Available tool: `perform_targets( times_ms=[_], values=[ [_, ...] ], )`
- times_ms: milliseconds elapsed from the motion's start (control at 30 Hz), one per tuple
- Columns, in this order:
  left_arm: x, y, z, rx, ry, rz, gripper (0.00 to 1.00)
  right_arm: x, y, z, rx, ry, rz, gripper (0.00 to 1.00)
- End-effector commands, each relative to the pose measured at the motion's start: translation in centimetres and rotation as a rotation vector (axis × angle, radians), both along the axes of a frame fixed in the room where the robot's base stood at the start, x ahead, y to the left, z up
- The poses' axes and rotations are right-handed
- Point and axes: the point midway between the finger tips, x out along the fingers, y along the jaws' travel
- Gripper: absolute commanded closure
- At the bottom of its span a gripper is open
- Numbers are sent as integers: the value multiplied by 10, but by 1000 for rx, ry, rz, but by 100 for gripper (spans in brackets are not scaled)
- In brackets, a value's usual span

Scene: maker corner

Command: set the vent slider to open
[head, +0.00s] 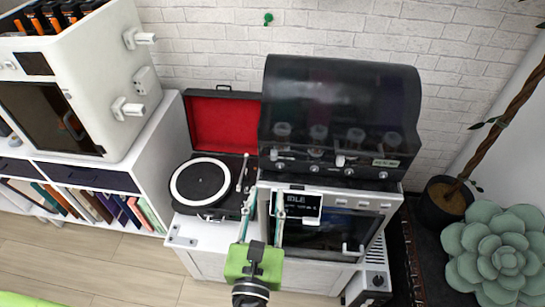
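A machine with a dark translucent hood (340,95) stands on a silver unit with a lit display (302,205). A small white slider-like tab (341,160) shows on the hood's lower front edge, left of a small pale green label (385,163). I take this tab for the vent slider, but it is too small to be sure, and its setting cannot be read. My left gripper (265,194), with a green body, is in front of the silver unit's left side. Its two fingers are apart with nothing seen between them. It is below and left of the tab. My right gripper is out of view.
A record player (201,182) with a red-lined open lid stands close on the left. A white enclosed machine (85,95) sits on a bookshelf (150,190) further left. A potted plant (445,203) and a large succulent (497,255) are at right.

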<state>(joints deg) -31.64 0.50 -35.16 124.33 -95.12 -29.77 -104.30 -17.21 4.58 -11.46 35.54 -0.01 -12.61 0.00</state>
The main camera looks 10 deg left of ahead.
Motion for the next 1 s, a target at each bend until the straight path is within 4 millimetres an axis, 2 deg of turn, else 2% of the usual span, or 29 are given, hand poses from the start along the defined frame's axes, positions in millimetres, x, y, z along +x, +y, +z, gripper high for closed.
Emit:
perform_targets(
  times_ms=[33,300,500,700,967,1000],
  values=[
    [11,0,6,-1,-3,2,71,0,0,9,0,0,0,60],
    [69,0,5,-3,-2,0,71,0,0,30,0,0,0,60],
    [101,0,2,-3,0,1,71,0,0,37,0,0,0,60],
    [115,0,0,-2,1,0,71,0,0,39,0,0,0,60],
    [117,0,-1,-3,2,0,71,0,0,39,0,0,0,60],
    [116,0,-1,-3,2,0,73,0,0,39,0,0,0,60]
  ],
)
